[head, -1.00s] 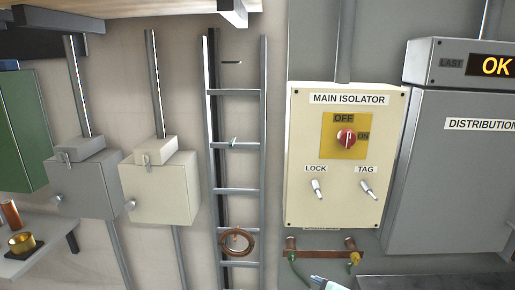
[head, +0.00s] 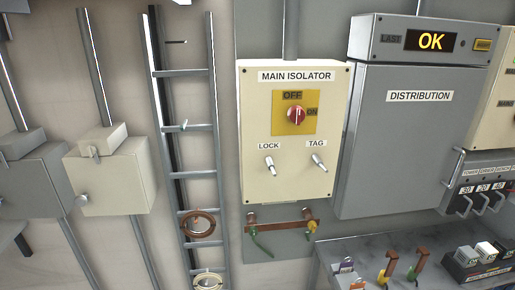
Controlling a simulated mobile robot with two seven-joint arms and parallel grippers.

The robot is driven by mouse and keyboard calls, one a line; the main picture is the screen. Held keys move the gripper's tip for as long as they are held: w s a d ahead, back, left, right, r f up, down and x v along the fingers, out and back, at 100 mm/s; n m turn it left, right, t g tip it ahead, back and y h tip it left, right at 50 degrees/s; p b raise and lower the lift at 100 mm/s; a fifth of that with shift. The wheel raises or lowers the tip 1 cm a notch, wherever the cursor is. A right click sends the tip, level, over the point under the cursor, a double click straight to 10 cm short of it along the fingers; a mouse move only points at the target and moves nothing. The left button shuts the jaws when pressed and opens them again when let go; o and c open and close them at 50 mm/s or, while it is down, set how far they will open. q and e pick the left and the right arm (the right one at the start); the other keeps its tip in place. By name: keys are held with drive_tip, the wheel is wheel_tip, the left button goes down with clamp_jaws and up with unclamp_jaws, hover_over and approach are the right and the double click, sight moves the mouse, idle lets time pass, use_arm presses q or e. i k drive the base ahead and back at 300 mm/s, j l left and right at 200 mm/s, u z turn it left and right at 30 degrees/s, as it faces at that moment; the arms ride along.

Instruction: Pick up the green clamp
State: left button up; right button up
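A copper-brown bar (head: 280,227) is fixed to the wall panel below the main isolator. A green piece with a green lead (head: 260,243) hangs at its left end, and a yellow piece (head: 312,228) is at its right end. On the grey bench, a copper-coloured hooked piece with a green lower end (head: 416,264) stands next to a similar one with a yellow lower end (head: 387,268). I cannot tell for sure which green piece is the green clamp. Neither of my grippers is in view.
The grey bench (head: 345,252) also carries small coloured tags or locks (head: 346,265) and a dark box of blocks (head: 476,264). Above are the main isolator box (head: 287,180) and the distribution cabinet (head: 405,150). A ladder-like cable rack (head: 190,175) stands left.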

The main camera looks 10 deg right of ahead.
sight(414, 271)
drive_tip(key=z, duration=1.85)
drive_tip(key=i+l+u, duration=0.15)
drive_tip(key=u, duration=0.25)
drive_tip(key=i+l+u, duration=0.1)
drive_tip(key=l+u, duration=0.15)
drive_tip(key=u, duration=0.2)
drive_tip(key=i+l+u, duration=0.2)
drive_tip(key=l, duration=0.3)
drive_tip(key=l+u, duration=0.15)
drive_tip(key=l, duration=0.35)
